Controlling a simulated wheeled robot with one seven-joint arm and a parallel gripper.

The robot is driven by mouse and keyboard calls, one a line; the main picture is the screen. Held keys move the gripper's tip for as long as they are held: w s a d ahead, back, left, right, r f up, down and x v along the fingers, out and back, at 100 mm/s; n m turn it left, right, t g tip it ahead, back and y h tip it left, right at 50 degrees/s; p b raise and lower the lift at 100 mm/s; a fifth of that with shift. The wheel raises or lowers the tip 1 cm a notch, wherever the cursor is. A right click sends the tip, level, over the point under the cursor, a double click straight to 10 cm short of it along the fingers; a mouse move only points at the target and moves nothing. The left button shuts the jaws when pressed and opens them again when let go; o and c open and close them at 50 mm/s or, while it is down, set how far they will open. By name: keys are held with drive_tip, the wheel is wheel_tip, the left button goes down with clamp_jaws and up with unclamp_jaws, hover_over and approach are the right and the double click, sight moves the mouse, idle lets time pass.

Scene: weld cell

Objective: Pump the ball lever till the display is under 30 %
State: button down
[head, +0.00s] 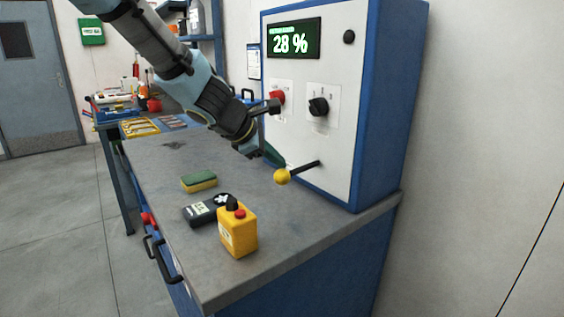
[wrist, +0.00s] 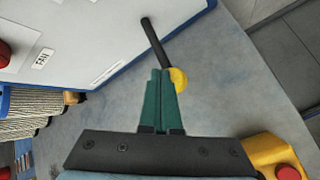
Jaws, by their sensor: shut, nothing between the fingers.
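The display (head: 294,39) on the control cabinet reads 28 % in green. The ball lever is a black rod ending in a yellow ball (head: 282,176), sticking out low from the cabinet front; the ball also shows in the wrist view (wrist: 179,79). My gripper (head: 274,158) is shut and empty, with green fingers. In the head view its tips are just left of and above the ball. In the wrist view the fingers (wrist: 162,80) overlap the ball's left edge; I cannot tell whether they touch it.
A red knob (head: 277,97) and a black knob (head: 318,106) sit on the cabinet front (head: 360,75). The bench's front right is clear.

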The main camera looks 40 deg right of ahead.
drive_tip(key=shift+r+p, duration=0.75)
drive_tip(key=shift+r, duration=0.25)
wheel_tip(320, 180, up, 5)
drive_tip(key=p, duration=0.4)
idle(0.5)
drive_tip(key=w+a+f+m+t+y, duration=0.1)
drive_tip(key=w+a+f+m, duration=0.15)
drive_tip(key=a, duration=0.55)
drive_tip(key=w+a+f+m+y, duration=0.1)
drive_tip(key=w+a+f+y, duration=0.15)
drive_tip(key=a, duration=0.55)
drive_tip(key=w+a+f+m+t+y, duration=0.1)
drive_tip(key=w+a+m, duration=0.15)
drive_tip(key=a, duration=0.55)
drive_tip(key=s+a+f+m+y, duration=0.2)
drive_tip(key=a, duration=1)
drive_tip(key=s+a+f+m+y, duration=0.1)
drive_tip(key=s+a+m+y, duration=0.1)
drive_tip(key=a, duration=1)
drive_tip(key=shift+f+m+g, duration=0.3)
drive_tip(key=shift+f+g, duration=0.05)
drive_tip(key=shift+g, duration=0.05)
